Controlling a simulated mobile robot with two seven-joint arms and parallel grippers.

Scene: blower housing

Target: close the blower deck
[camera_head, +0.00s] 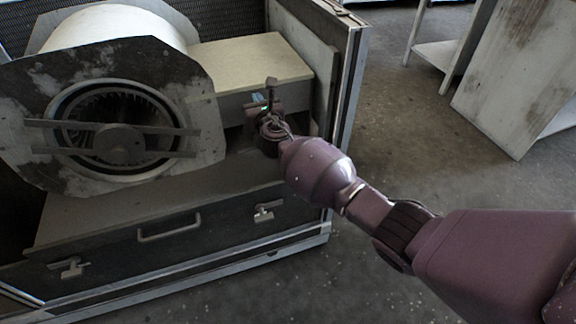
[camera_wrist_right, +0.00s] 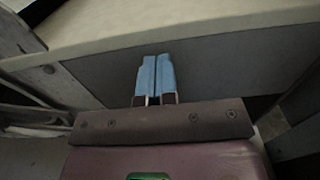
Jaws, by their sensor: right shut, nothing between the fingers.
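The blower deck (camera_head: 85,215) is a grey shelf at the front of the housing, with a dark front panel carrying a bar handle (camera_head: 168,228) and latches. The round blower (camera_head: 118,135), with a patchy plate around its intake, sits on the deck. My right gripper (camera_head: 257,101) is right of the blower, in front of a grey box with a cream top (camera_head: 250,58). In the right wrist view its blue fingertips (camera_wrist_right: 156,68) are together and empty, close to the box's grey face; contact cannot be told. My left gripper is not in view.
The housing's right side wall (camera_head: 350,85) stands upright just right of my right gripper. One latch (camera_head: 267,211) is at the panel's right, another (camera_head: 72,268) at its left. Open concrete floor lies to the right, with a pale cabinet (camera_head: 510,80) beyond.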

